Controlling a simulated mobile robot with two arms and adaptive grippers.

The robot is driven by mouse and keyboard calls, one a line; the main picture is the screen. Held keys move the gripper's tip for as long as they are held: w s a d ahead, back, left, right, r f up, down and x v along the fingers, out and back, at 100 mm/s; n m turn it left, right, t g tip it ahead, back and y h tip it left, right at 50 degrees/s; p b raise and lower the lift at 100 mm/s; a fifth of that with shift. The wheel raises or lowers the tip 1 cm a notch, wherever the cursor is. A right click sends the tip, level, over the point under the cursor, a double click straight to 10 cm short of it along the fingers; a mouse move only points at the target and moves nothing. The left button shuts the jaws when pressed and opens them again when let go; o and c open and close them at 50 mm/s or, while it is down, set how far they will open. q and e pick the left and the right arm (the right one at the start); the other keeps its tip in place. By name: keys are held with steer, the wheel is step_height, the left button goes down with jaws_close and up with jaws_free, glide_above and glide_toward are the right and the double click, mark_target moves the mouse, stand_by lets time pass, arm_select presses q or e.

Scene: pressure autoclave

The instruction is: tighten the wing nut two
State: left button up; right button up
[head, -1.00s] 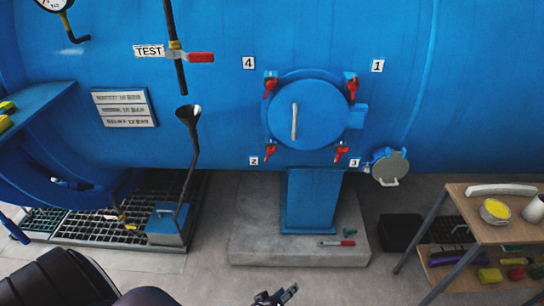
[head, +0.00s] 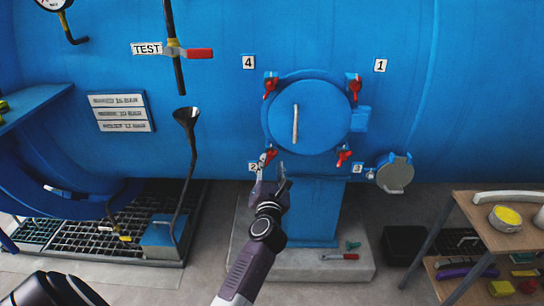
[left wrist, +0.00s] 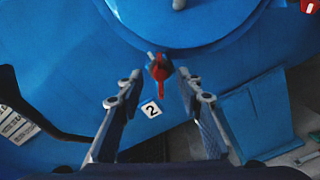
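The red wing nut two (head: 270,156) sits at the lower left of the round blue hatch (head: 308,118), beside the label "2" (head: 253,167). In the left wrist view the wing nut (left wrist: 159,70) is upper centre, just beyond the fingertips. My left gripper (head: 272,170) is open, just below the wing nut; in the left wrist view its fingers (left wrist: 159,80) stand apart to either side of the nut's line, with nothing between them. I cannot tell from these views whether a finger touches the nut. My right gripper is not in view.
Other red wing nuts sit at the hatch's upper left (head: 270,86), upper right (head: 355,86) and lower right (head: 343,157). A round grey cover (head: 394,174) hangs to the right. A wooden table (head: 474,228) stands at the right.

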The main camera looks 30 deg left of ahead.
mark_target(272, 155)
arm_select(q)
steer(key=x, duration=0.5)
steer(key=shift+w+a, duration=0.15)
steer(key=shift+w, duration=0.2)
steer(key=shift+c, duration=0.5)
jaws_close()
